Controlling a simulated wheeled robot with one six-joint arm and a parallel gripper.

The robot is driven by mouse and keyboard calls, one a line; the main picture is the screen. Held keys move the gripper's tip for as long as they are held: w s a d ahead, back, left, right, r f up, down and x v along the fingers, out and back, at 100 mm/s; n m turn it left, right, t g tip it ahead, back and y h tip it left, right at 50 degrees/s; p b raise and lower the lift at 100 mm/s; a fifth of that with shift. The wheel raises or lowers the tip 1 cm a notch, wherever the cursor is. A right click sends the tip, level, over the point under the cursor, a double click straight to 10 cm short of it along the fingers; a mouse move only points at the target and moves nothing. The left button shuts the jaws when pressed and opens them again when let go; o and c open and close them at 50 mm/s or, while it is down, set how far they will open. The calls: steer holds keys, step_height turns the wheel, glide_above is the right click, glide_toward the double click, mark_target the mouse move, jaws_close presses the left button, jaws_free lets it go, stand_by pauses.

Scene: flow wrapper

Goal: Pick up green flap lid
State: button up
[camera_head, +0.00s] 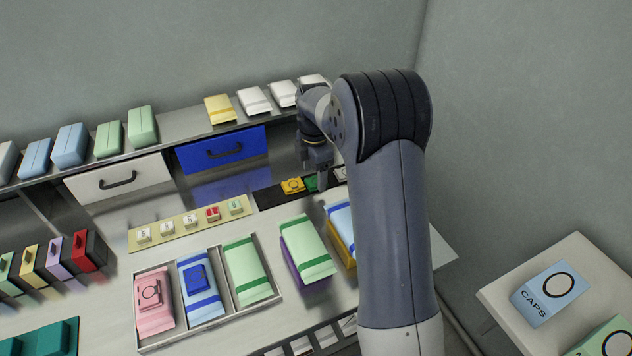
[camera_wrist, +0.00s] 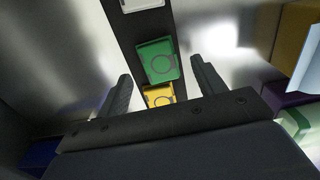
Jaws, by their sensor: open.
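The green flap lid (camera_wrist: 157,62) lies on a black strip (camera_wrist: 126,22) in the wrist view, a squarish piece with a round outline on its face. In the head view the green lid (camera_head: 311,184) is partly hidden by my gripper (camera_head: 321,185), which points down over the strip. In the wrist view my gripper (camera_wrist: 161,72) is open, one finger to each side of the strip. The green lid shows between and just beyond the fingertips, and nothing is held. I cannot tell the height left between the fingertips and the lid.
A yellow lid (camera_wrist: 158,96) and a white lid (camera_wrist: 140,4) lie on the strip on either side of the green one. A shelf of packs (camera_head: 255,100) and a blue drawer (camera_head: 222,149) stand behind. A tray (camera_head: 214,251) of wrapped packs is in front.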

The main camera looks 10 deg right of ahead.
steer(key=shift+f, duration=0.75)
steer(key=shift+c, duration=0.4)
steer(key=c, duration=1)
steer(key=shift+o, duration=0.2)
